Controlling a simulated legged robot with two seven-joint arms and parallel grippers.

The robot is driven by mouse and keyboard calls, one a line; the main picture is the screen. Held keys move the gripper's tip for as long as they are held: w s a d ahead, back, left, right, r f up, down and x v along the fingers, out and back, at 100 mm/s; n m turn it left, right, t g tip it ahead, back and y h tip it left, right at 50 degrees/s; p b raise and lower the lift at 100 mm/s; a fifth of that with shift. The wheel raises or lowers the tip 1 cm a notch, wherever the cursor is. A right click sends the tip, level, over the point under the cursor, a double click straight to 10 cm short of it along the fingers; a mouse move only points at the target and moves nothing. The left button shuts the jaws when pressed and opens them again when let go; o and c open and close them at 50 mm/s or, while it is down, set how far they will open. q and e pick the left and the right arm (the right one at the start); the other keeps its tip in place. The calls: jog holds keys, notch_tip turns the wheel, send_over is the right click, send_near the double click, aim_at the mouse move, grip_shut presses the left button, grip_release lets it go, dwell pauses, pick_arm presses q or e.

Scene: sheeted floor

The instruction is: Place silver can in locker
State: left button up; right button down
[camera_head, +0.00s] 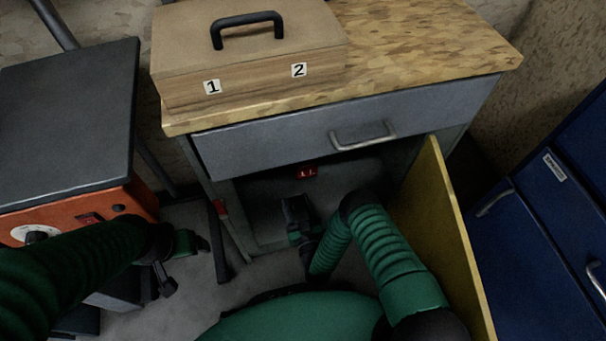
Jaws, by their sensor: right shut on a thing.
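The locker (255,212) is the open grey compartment under the drawer of the bench. Its yellow door (437,232) stands swung open on the right. My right gripper (297,212) is inside the opening, dark and low, beyond its green arm. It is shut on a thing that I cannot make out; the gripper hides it. I cannot see a silver can clearly anywhere. My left gripper (203,243) is outside the locker, to its left, near the orange unit. Its fingers are small and dark, so I cannot tell whether they are open.
A wooden box (250,70) marked 1 and 2 stands on the bench top (420,50). The drawer (290,135) above the opening is shut. A small red item (307,172) shows inside. An orange unit (80,212) is at left, blue cabinets (530,220) at right.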

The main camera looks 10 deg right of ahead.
jog(key=w+d+f+b, duration=0.2)
jog(key=w+b, duration=0.3)
jog(key=w, duration=0.2)
jog(key=w+d+f+b, duration=0.2)
jog(key=w+d+b, duration=0.1)
jog(key=w+b, duration=0.2)
jog(key=w, duration=0.2)
jog(key=shift+w+f+b, duration=0.35)
jog(key=shift+w+b, duration=0.05)
jog(key=c, duration=0.5)
grip_release()
jog(key=shift+f, duration=0.1)
jog(key=s+p, duration=0.2)
jog(key=s, duration=0.2)
jog(key=s+p, duration=0.2)
jog(key=s, duration=0.2)
jog(key=s+p, duration=0.3)
jog(key=s, duration=0.1)
jog(key=shift+s+d, duration=0.1)
jog(key=shift+d, duration=0.15)
